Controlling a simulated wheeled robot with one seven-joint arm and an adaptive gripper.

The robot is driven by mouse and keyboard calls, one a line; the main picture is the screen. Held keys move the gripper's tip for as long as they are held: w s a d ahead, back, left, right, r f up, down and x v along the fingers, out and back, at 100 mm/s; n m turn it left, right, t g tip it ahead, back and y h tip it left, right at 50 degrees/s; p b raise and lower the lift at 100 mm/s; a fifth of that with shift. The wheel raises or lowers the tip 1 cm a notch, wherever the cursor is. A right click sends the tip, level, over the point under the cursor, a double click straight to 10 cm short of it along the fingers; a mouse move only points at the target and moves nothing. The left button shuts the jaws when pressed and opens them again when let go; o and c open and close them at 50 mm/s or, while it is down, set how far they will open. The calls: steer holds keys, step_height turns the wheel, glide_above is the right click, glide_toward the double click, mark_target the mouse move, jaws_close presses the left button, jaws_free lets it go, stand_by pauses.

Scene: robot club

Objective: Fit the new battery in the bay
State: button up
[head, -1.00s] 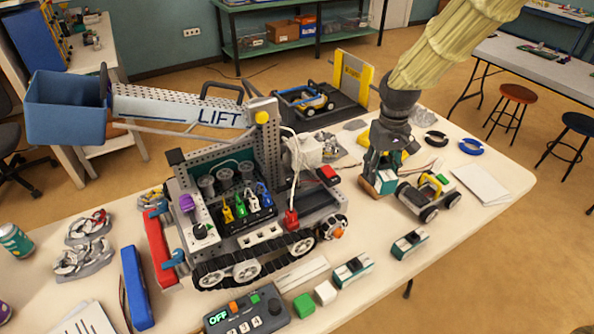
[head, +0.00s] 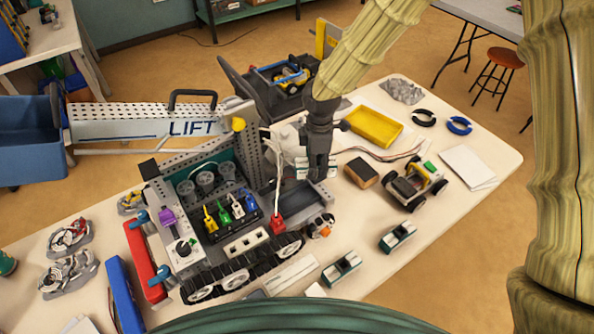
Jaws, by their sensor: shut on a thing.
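The tracked robot (head: 215,230) with the lift arm stands on the table. The open grey bay (head: 305,201) is at its right side, and a red plug (head: 277,222) on a cable sits at the bay's left end. My gripper (head: 316,170) points down over the back end of the bay. It is shut on the teal and white battery (head: 303,168), which the fingers largely hide. I cannot tell whether the battery touches the bay. Two similar teal and white blocks (head: 341,269) (head: 397,236) lie on the table in front.
A brown block (head: 361,172) and a small wheeled car (head: 415,187) stand right of the bay. A yellow tray (head: 374,127) lies behind them with loose wires nearby. Black and blue rings (head: 459,125) and white paper (head: 467,167) lie farther right. The right front table is clear.

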steer(key=s+a+f+n, duration=0.3)
steer(key=a+n, duration=0.2)
steer(key=n, duration=0.1)
steer(key=shift+f+p, duration=0.25)
steer(key=shift+p, duration=0.05)
steer(key=shift+s+a+f, duration=0.1)
steer(key=shift+f+b, duration=0.15)
steer(key=shift+b, duration=0.15)
steer(key=shift+f+b, duration=1.1)
steer(key=shift+f, duration=0.1)
steer(key=shift+f+p, duration=0.15)
steer(key=shift+p, duration=0.5)
steer(key=shift+f, duration=1.05)
stand_by(1.7)
